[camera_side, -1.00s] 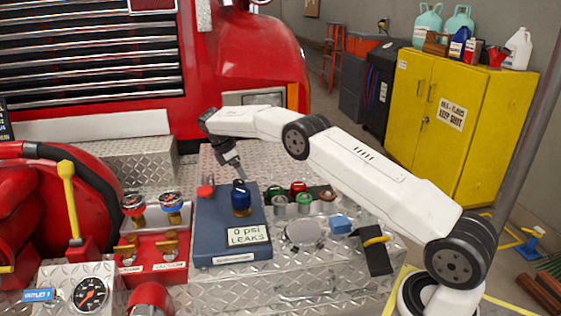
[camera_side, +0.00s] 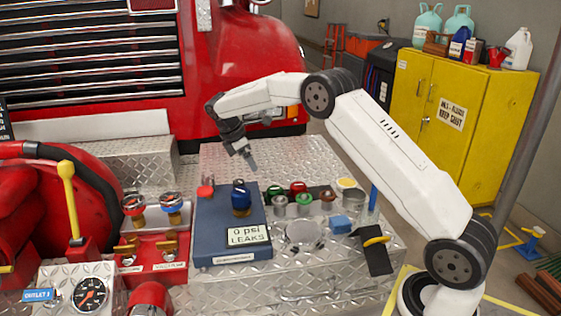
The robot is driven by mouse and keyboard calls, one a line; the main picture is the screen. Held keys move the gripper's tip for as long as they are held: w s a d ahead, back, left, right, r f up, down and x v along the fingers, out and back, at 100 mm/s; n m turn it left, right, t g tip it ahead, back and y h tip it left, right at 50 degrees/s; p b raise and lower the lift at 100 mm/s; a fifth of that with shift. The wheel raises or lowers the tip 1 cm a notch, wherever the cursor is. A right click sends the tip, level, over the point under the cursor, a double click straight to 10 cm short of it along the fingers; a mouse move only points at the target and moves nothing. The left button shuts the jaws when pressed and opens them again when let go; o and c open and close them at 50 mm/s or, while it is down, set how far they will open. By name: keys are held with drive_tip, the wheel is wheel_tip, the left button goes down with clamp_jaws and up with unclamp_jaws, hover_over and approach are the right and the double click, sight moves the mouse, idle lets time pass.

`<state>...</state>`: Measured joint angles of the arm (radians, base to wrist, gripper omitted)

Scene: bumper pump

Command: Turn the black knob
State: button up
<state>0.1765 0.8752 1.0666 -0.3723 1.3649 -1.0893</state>
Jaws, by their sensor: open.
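A dark knob (camera_side: 240,184) shows as the black top of a short blue cylinder (camera_side: 241,199). It is the likeliest black knob, though its detail is small. The cylinder stands upright on a blue-grey box (camera_side: 216,222) with a display reading "0 psi LEAKS" (camera_side: 249,235). My gripper (camera_side: 252,165) points down, above and slightly right of the dark knob in the picture, apart from it. It is open and holds nothing visible.
A red button (camera_side: 205,191) is left of the knob. Green (camera_side: 274,191) and red (camera_side: 298,187) knobs stand close to the right. A blue rod (camera_side: 373,199) and a yellow-handled tool (camera_side: 375,250) are farther right. The metal deck (camera_side: 290,153) behind is clear.

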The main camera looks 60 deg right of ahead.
drive_tip(key=s+a+r, duration=0.2)
drive_tip(key=s+r, duration=0.1)
drive_tip(key=s, duration=0.4)
drive_tip(key=shift+s+r, duration=0.15)
drive_tip(key=shift+s, duration=0.05)
drive_tip(key=shift+w+d, duration=0.1)
idle(0.5)
drive_tip(key=m+t+y, duration=0.4)
drive_tip(key=t+y, duration=0.2)
drive_tip(key=y, duration=0.1)
approach(239, 181)
drive_tip(key=f, duration=0.1)
drive_tip(key=shift+w+a+f, duration=0.1)
drive_tip(key=shift+w+a, duration=0.15)
drive_tip(key=shift+w, duration=0.1)
drive_tip(key=shift+f, duration=0.1)
drive_tip(key=shift+x, duration=3.8)
drive_tip(key=shift+d, duration=0.1)
